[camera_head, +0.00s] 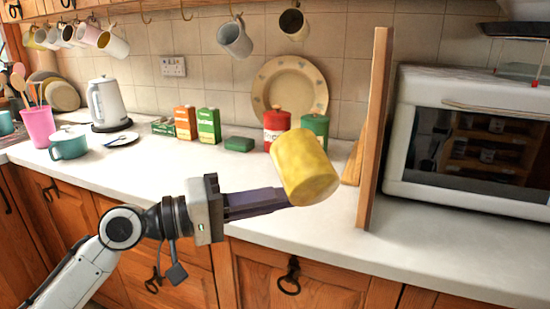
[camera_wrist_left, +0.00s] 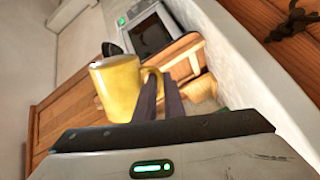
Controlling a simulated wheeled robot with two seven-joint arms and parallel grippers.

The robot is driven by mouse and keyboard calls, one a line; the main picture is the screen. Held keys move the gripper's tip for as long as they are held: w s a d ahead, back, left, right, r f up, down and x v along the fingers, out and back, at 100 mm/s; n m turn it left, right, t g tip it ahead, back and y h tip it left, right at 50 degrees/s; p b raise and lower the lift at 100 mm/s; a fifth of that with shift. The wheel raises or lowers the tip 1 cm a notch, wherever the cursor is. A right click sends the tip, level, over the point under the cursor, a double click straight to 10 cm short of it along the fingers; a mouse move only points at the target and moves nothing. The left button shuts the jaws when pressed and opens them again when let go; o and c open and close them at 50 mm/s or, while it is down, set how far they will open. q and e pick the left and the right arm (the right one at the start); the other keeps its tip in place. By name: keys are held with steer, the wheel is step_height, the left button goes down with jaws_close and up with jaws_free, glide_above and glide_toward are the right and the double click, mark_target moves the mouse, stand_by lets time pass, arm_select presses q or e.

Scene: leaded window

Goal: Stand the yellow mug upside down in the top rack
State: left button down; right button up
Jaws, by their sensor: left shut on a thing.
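The yellow mug (camera_head: 305,167) is held in the air over the front of the worktop, tilted, with its handle hidden in the head view. My left gripper (camera_head: 284,197) reaches in from the left and is shut on it. In the left wrist view, the fingers of my left gripper (camera_wrist_left: 160,92) are at the handle of the yellow mug (camera_wrist_left: 118,90), whose body is left of them. I cannot tell for sure which end of the mug is open. No rack can be made out clearly. My right gripper is out of view.
An upright wooden board (camera_head: 376,130) stands just right of the mug, with a white appliance (camera_head: 395,165) beyond it. A red canister (camera_head: 277,122), a green canister (camera_head: 315,125) and a plate (camera_head: 290,82) stand behind. Several mugs hang above. The worktop's (camera_head: 170,170) front left is clear.

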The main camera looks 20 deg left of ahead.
mark_target(303, 192)
arm_select(q)
steer(key=s+d+r+n+p, duration=0.1)
steer(key=s+n+p, duration=0.1)
steer(key=n+p, duration=0.2)
steer(key=s+d+r+n+p, duration=0.1)
steer(key=s+d+n+p, duration=0.1)
steer(key=n, duration=0.5)
steer(key=s+d+r+n+p, duration=0.1)
steer(key=s+d+n+p, duration=0.1)
steer(key=n+p, duration=0.3)
steer(key=shift+r+n+p, duration=0.3)
steer(key=shift+r+n, duration=0.05)
steer(key=shift+n, duration=0.35)
steer(key=r+n, duration=0.1)
steer(key=n, duration=0.2)
steer(key=r+n, duration=0.1)
steer(key=n, duration=0.1)
steer(key=shift+s+d+r, duration=0.25)
steer(key=shift+s+r, duration=0.05)
steer(key=shift+s, duration=0.05)
